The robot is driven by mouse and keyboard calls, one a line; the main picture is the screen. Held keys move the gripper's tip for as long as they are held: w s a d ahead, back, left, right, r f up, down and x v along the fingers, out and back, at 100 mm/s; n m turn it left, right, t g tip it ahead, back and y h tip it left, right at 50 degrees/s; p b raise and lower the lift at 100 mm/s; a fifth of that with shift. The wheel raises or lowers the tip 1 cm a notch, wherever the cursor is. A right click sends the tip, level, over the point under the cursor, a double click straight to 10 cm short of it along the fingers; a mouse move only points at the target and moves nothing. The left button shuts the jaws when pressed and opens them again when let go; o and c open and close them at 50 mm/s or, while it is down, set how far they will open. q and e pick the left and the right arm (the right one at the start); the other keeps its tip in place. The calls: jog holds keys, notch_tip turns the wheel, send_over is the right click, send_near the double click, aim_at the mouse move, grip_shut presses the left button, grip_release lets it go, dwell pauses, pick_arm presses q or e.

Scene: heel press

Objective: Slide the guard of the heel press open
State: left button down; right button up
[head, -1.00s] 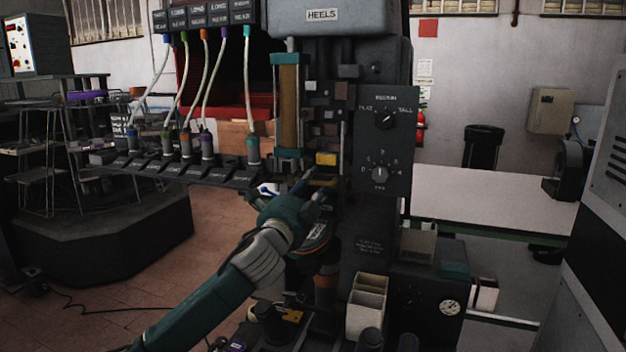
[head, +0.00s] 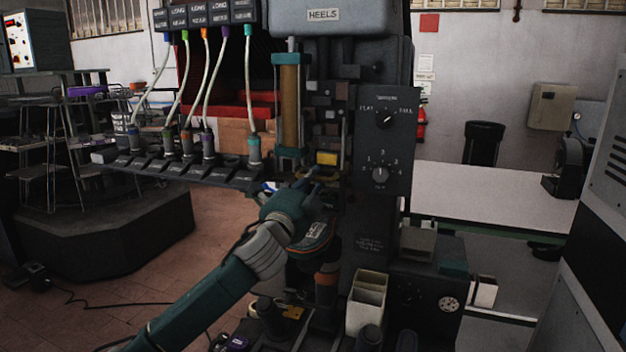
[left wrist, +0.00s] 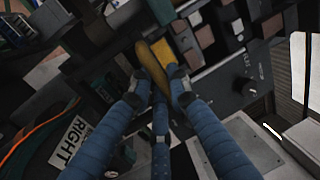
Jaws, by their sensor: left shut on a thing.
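The heel press is the dark machine in the middle of the head view. Its guard (head: 289,105) looks like an upright amber panel with teal end pieces, left of the dark control panel. My left gripper (head: 310,182) reaches up from the lower left to just below and right of the guard's lower end. In the left wrist view its blue fingers are shut on an ochre piece (left wrist: 151,67), which appears to be part of the guard; the exact contact is partly hidden by the fingertips. My right gripper is in neither view.
A yellow block (head: 327,158) sits close beside the fingertips. The control panel (head: 384,140) with two knobs stands to the right. A cream box (head: 366,300) stands low, right of my forearm.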

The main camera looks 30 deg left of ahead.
pick_arm(q)
notch_tip(320, 180, up, 9)
jog(key=p, duration=0.6)
jog(key=shift+r, duration=0.15)
jog(key=shift+f, duration=0.2)
jog(key=c, duration=1.7)
grip_release()
jog(key=shift+o, duration=0.2)
jog(key=shift+f, duration=0.1)
jog(key=v, duration=1.2)
